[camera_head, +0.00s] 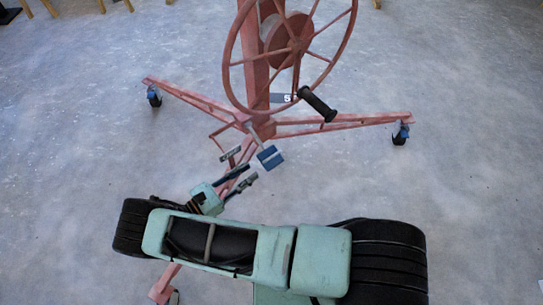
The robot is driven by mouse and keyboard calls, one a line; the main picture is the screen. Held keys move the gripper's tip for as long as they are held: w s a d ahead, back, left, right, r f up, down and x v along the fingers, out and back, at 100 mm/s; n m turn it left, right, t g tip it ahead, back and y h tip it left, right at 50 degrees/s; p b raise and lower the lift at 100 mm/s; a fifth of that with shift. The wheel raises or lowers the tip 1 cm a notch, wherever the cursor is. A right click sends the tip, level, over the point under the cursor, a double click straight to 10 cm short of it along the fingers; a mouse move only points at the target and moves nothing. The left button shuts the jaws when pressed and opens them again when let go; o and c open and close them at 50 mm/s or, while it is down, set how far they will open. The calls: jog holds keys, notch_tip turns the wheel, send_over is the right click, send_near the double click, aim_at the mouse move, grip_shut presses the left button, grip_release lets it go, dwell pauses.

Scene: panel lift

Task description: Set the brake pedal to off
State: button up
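The panel lift's brake pedal appears to be the blue pad (270,157), at the foot of the red mast in the middle of the head view. Its face is tilted, and I cannot tell its setting from this angle. My gripper (251,172) is just left of and below the pad, pointing up and right toward it. Its two dark fingers are apart with nothing seen between them, and they look clear of the pad. A small grey piece (230,154) on a red bracket sits left of the fingertips; I cannot tell its function.
The large red handwheel (293,45) with a black handle (317,104) overhangs the pedal area. Red base legs (340,124) spread left and right on casters (400,134); another runs beneath my arm. The grey floor to either side is open. Wooden legs stand along the top edge.

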aim_at(272, 157)
jog(key=x, duration=1)
jog(key=shift+w+d+b, duration=0.1)
jog(key=shift+d+b, duration=0.05)
jog(key=shift+b, duration=0.25)
grip_shut()
